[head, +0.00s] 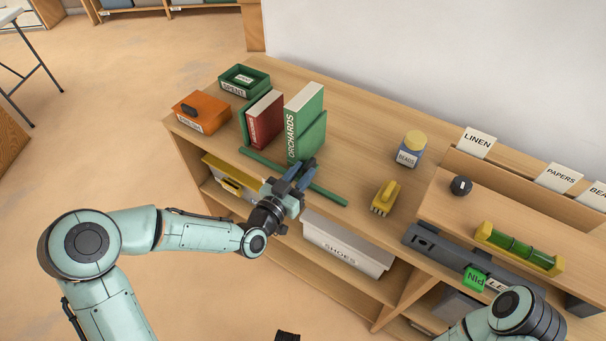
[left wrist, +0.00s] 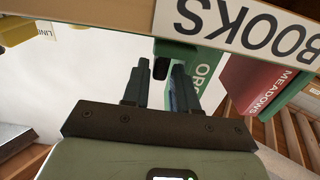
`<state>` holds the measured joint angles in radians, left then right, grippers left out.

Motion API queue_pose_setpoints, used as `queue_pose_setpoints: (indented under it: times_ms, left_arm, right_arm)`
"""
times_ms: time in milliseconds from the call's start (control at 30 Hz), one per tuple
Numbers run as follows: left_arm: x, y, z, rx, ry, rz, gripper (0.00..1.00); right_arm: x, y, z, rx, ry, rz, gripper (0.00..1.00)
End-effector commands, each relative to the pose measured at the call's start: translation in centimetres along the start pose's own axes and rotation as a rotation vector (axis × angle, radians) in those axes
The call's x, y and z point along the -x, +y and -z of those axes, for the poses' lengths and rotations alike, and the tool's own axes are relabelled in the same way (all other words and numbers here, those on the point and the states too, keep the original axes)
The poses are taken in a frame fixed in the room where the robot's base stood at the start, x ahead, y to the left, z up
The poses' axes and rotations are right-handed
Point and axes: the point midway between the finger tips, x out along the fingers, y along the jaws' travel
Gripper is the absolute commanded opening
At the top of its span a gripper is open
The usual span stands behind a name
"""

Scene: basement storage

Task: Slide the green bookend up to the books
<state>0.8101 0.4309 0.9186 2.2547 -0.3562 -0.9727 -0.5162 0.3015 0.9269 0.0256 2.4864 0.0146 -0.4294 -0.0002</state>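Books stand upright on the wooden shelf top: a red book (head: 265,118) and a green book marked ORCHARDS (head: 304,104). A green bookend (head: 313,138) stands beside the right side of the green book; I cannot tell whether they touch. Another green upright (head: 244,121) shows left of the red book. My left gripper (head: 303,172) is at the shelf front, before the green book and bookend. In the left wrist view its fingers (left wrist: 160,88) are apart, with a dark piece and green surface beyond them. The red book (left wrist: 252,85) shows there too. My right gripper is not seen.
A green rail (head: 325,194) lies along the shelf front. An orange box (head: 201,112) and green tray (head: 244,81) stand left. A jar (head: 410,148) and yellow brush (head: 385,197) stand right, with free wood between. A BOOKS sign (left wrist: 245,25) crosses the wrist view.

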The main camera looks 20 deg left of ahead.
Motion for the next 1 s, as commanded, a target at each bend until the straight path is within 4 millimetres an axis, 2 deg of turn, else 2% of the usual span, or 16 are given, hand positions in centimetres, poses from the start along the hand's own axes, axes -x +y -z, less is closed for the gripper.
queue_pose_setpoints:
  times_ms: [100,367,400,467,500,700,833,1000]
  left_arm:
    - [-0.7,0.0,-0.1,0.002,-0.001,-0.001,0.28]
    - [-0.8,0.0,0.0,0.0,-0.001,-0.001,0.28]
    - [-0.8,0.0,0.0,0.0,-0.001,-0.001,0.24]
    - [-0.8,0.0,0.0,0.0,-0.001,-0.001,0.05]
    - [-0.8,0.0,0.0,0.0,-0.001,-0.001,0.0]
    - [-0.8,-0.1,0.0,0.0,0.0,0.0,0.0]
    - [-0.9,-2.0,0.2,-0.001,0.004,0.006,0.0]
    - [-0.9,-6.3,0.4,-0.003,0.006,0.008,0.0]
  right_arm:
    - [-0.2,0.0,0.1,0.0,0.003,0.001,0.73]
    - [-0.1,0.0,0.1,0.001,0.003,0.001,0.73]
    - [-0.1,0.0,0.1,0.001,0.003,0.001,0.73]
    - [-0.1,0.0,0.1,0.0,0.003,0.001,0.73]
    - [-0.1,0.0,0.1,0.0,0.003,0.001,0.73]
    - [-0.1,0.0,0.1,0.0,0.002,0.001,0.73]
    - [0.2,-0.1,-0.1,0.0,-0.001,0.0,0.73]
    - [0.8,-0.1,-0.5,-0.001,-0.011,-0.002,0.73]
